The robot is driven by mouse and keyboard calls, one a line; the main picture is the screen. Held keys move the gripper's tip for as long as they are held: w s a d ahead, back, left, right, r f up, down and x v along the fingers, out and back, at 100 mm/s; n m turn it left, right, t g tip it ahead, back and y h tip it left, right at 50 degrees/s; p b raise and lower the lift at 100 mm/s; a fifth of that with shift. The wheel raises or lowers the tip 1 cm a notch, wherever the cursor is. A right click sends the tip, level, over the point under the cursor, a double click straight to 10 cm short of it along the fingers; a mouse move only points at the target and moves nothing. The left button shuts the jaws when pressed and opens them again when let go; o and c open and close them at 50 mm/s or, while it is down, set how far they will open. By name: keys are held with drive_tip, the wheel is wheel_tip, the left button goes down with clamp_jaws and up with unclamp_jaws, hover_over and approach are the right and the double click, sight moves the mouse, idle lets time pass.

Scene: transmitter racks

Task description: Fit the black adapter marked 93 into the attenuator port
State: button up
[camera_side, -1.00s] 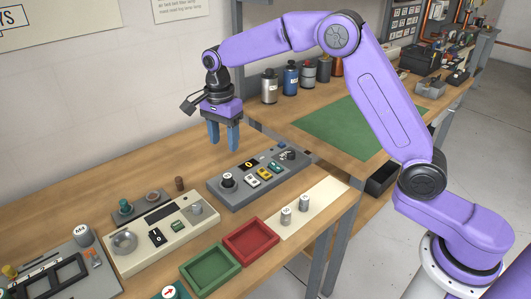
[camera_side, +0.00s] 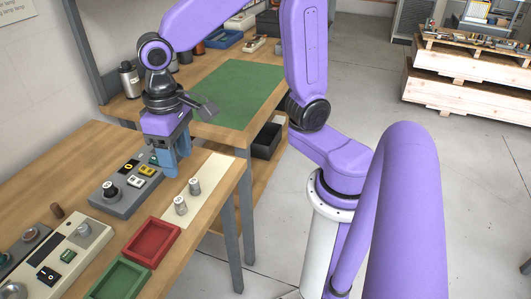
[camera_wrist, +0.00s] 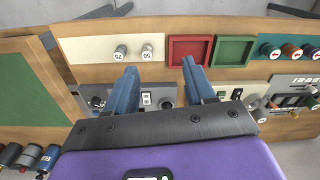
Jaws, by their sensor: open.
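My gripper (camera_side: 177,167) is open and empty, pointing down near the right end of a grey panel unit (camera_side: 122,209) in the side view. In the wrist view my gripper's (camera_wrist: 159,68) two blue fingers are spread with nothing between them. A black knob-like part with a pale top (camera_side: 110,189) stands on the grey unit. I cannot make out a 93 on anything, nor tell which opening is the attenuator port.
A red tray (camera_side: 175,236) and a green tray (camera_side: 145,274) lie along the front of the bench. A cream panel unit (camera_side: 93,251) with knobs and switches is at left. A green mat (camera_side: 262,75) covers the rear bench. Bottles stand behind the arm.

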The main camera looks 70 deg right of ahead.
drive_tip(key=s+d+f+n, duration=0.1)
drive_tip(key=s+d+n, duration=0.3)
drive_tip(key=s, duration=0.3)
drive_tip(key=s+d+f+n, duration=0.1)
drive_tip(key=s+d+n, duration=0.3)
drive_tip(key=s+n, duration=0.2)
drive_tip(key=shift+s+d+f+n, duration=0.25)
drive_tip(key=shift+s+d+n, duration=0.15)
drive_tip(key=shift+s, duration=0.65)
drive_tip(key=shift+o, duration=0.2)
idle(0.5)
